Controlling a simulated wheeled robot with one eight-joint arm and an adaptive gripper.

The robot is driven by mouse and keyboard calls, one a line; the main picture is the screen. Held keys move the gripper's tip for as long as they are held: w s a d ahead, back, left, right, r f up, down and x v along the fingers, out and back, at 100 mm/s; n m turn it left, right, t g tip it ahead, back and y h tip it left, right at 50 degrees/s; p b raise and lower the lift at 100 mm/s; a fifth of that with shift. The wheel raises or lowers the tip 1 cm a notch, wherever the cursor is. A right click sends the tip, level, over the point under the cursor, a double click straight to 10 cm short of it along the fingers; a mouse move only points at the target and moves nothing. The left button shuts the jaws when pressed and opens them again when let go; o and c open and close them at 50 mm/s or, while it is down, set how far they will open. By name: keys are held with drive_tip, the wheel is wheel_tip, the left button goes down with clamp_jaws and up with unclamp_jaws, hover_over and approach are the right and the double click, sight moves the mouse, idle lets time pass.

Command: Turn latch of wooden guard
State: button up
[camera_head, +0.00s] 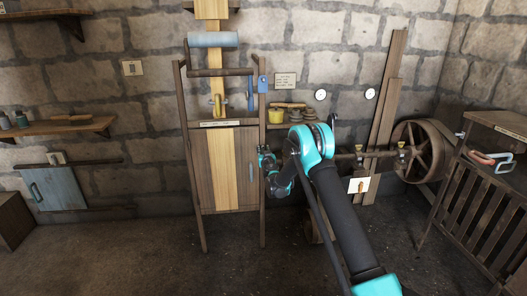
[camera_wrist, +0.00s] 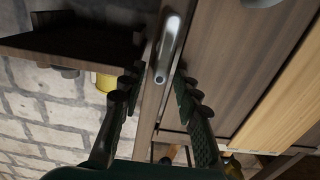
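The wooden guard (camera_head: 205,170) is a panel of dark and light planks in a wooden frame. A silvery metal lever, which looks like its latch (camera_wrist: 169,45), stands out at the guard's edge in the wrist view. My gripper (camera_wrist: 157,88) is open, with one dark finger on each side of the guard's edge post. The lever's near end lies just beyond and between the fingertips, and nothing is clearly held. In the head view my gripper (camera_head: 266,158) is at the guard's right edge, and my wrist partly hides that area.
A shelf right of the guard holds a yellow pot (camera_head: 275,116), which also shows in the wrist view (camera_wrist: 104,82). A spoked wheel (camera_head: 418,151) and leaning planks (camera_head: 385,125) stand to the right. A slatted bench (camera_head: 485,200) is at far right.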

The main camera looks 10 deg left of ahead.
clamp_jaws()
drive_tip(key=shift+a+n, duration=0.1)
drive_tip(key=shift+n, duration=0.2)
drive_tip(key=shift+s+a+f+n, duration=0.15)
drive_tip(key=shift+a+f+n, duration=0.35)
drive_tip(key=shift+n, duration=2.35)
drive_tip(key=shift+s+a+f+n, duration=0.15)
drive_tip(key=shift+a+f+n, duration=0.3)
drive_tip(key=shift+n, duration=2.45)
drive_tip(key=shift+s+a+f+n, duration=0.15)
drive_tip(key=shift+a+f+n, duration=0.3)
drive_tip(key=shift+n, duration=2.4)
drive_tip(key=shift+f, duration=0.1)
drive_tip(key=shift+o, duration=1)
unclamp_jaws()
drive_tip(key=shift+d, duration=0.1)
